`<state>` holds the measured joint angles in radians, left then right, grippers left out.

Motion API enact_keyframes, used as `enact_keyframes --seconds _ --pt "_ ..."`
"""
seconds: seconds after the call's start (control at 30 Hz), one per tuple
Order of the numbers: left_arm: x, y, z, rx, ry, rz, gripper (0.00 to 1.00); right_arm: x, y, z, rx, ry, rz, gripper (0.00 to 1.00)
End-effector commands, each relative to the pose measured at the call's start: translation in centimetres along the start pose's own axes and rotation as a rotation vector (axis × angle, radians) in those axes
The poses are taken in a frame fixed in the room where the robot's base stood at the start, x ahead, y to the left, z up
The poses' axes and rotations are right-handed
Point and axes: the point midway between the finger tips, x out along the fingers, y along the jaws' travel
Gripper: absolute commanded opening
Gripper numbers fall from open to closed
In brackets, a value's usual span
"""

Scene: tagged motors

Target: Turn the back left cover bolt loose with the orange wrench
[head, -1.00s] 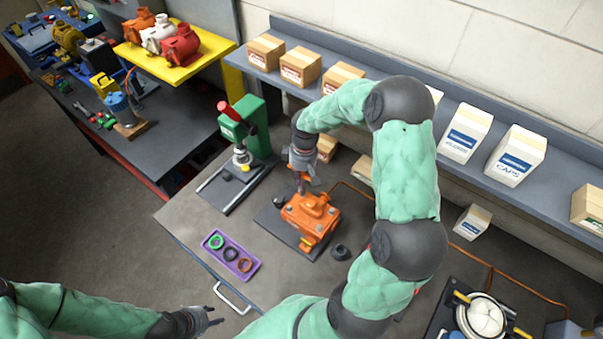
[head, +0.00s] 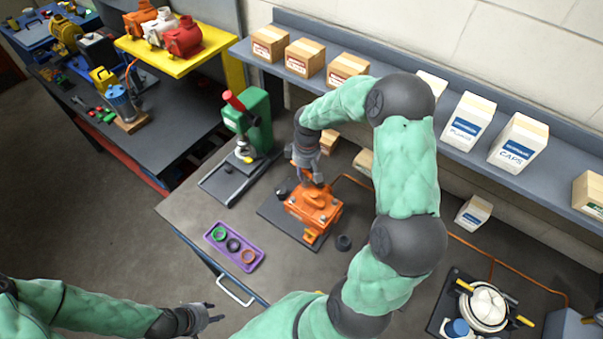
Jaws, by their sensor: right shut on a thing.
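The orange motor (head: 314,207) sits on a dark base plate (head: 272,211) on the workbench, with bolts on its top. My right gripper (head: 312,180) is over the motor's back left corner, pointing down. It is shut on the orange wrench (head: 300,174), of which only a small part shows beside the fingers. The back left cover bolt is hidden under the gripper, so I cannot tell whether the wrench is seated on it. My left gripper (head: 219,311) is open and empty at the lower left, apart from the bench.
A purple tray (head: 262,262) with several rings lies at the front left. A green press (head: 256,125) stands left of the motor. A shelf (head: 345,98) with boxes runs behind. A pot (head: 482,309) stands at the lower right.

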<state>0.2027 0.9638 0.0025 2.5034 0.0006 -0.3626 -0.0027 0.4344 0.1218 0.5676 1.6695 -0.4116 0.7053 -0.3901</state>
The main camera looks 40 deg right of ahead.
Motion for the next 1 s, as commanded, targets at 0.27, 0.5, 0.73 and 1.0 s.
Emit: enact_keyframes --seconds 0.27,0.5,0.73,1.0 --pt "0.9 -0.3 0.0 0.000 0.000 0.000 0.40 1.0 0.4 -0.2 0.000 0.009 -0.001 0.00" --pt "0.1 0.0 0.0 0.000 0.000 0.000 0.40 0.8 0.6 -0.5 -0.028 -0.003 -0.022 0.00" --pt "-0.8 0.3 0.0 0.000 0.000 0.000 0.40 0.4 0.2 -0.7 -0.057 -0.019 -0.045 0.00" --pt "-1.9 0.7 0.1 0.000 0.000 0.000 0.40 0.0 0.5 -1.1 -0.104 -0.039 -0.082 0.00"
